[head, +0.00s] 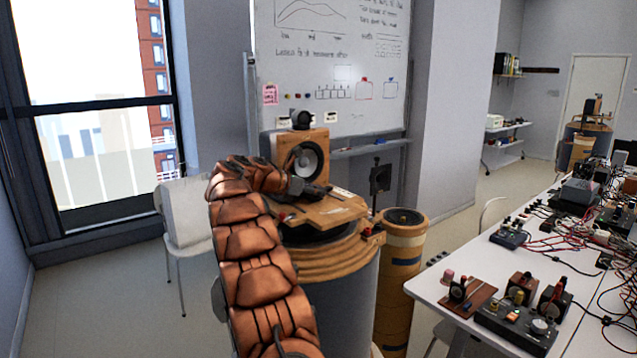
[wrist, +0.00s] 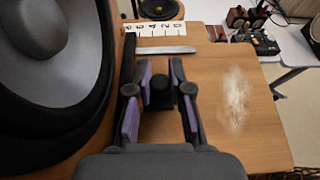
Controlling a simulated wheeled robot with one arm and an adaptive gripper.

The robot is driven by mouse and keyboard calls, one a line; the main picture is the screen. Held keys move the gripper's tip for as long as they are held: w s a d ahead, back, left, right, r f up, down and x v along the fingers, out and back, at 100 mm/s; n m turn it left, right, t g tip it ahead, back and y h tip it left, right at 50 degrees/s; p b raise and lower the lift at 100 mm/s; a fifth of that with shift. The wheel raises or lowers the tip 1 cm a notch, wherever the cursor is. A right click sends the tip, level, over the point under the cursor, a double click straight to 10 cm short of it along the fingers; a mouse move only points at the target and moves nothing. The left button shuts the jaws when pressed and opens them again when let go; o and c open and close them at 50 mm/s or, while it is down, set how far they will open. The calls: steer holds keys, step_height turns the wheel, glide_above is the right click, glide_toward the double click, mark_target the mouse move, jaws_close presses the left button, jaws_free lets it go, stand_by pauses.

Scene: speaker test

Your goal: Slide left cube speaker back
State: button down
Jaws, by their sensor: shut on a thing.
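A wooden cube speaker (head: 318,142) with a grey cone stands at the back of a round wooden stand (head: 335,250). Its large cone (wrist: 42,45) fills the left of the wrist view. My gripper (head: 312,190) is in front of the speaker, low over a wooden board (head: 335,208). In the wrist view my gripper (wrist: 160,90) has its purple-padded fingers around a small black knob (wrist: 160,86), right of the cone. What lies under the knob is hidden. A smaller speaker (wrist: 160,8) shows at the far edge, by a numbered strip (wrist: 160,29).
A metal strip (wrist: 165,50) and a white smudge (wrist: 235,98) are on the board. A yellow-brown drum (head: 400,270) stands to the right of the stand. A white table (head: 500,265) with cables and devices is at the right. A pale chair (head: 187,220) stands at the left.

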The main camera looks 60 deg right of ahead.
steer(key=shift+w+d+r+p, duration=0.1)
steer(key=shift+w+r+p, duration=0.05)
steer(key=shift+w+p, duration=0.25)
steer(key=c, duration=1)
jaws_free()
steer(key=shift+w, duration=0.1)
steer(key=shift+c, duration=0.2)
steer(key=v, duration=1.1)
steer(key=shift+w+a, duration=0.1)
steer(key=shift+a, duration=0.3)
